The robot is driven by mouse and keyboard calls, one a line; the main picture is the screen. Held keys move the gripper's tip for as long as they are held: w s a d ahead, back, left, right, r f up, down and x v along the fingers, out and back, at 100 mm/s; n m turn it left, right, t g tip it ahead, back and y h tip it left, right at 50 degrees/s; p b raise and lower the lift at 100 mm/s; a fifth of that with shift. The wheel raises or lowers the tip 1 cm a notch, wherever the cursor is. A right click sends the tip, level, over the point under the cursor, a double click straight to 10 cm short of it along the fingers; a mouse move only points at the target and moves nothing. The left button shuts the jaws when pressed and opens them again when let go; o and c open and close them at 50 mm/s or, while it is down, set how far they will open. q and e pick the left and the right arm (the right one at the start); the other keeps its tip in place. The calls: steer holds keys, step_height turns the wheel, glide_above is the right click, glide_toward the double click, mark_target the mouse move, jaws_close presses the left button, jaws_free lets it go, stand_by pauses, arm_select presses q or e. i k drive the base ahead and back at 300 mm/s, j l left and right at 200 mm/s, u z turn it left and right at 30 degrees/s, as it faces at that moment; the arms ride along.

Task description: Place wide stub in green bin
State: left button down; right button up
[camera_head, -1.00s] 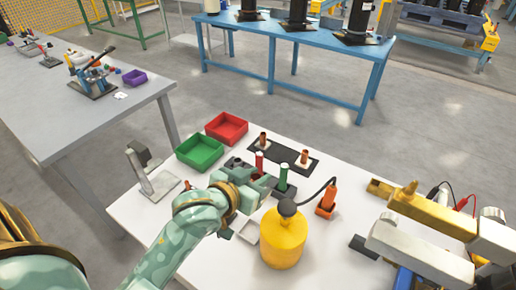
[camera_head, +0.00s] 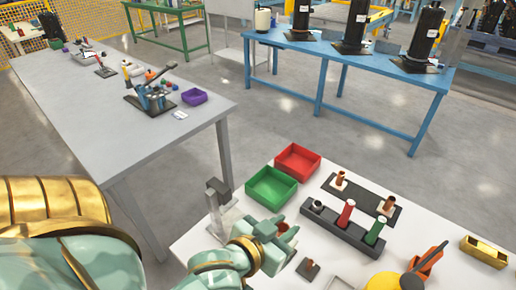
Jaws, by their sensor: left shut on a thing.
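My left gripper (camera_head: 286,236) is over the white table, just in front of the green bin (camera_head: 271,187). It is shut on a small reddish-brown piece, which looks like the wide stub (camera_head: 283,227); the fingers hide most of it. The green bin is an open box, and I see nothing in it. Two copper stubs, one (camera_head: 340,179) farther left and one (camera_head: 388,204) farther right, stand on a black plate behind the rack. My right gripper is not in view.
A red bin (camera_head: 298,161) stands behind the green one. A dark rack (camera_head: 343,232) holds a red tube (camera_head: 346,213) and a green tube (camera_head: 376,229) close right of my gripper. A grey metal stand (camera_head: 219,207) is left of the green bin. A yellow bottle (camera_head: 392,282) is at the front.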

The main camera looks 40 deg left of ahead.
mark_target(266, 189)
steer(key=k+j+z, duration=0.1)
steer(key=j, duration=0.3)
steer(key=k+j, duration=0.1)
steer(key=j, duration=0.25)
steer(key=j+z, duration=0.15)
steer(key=j, duration=0.25)
steer(key=k+j, duration=0.2)
steer(key=j, duration=0.15)
steer(key=k+j+z, duration=0.15)
steer(key=j, duration=0.25)
steer(key=i+l, duration=0.35)
steer(key=i, duration=0.1)
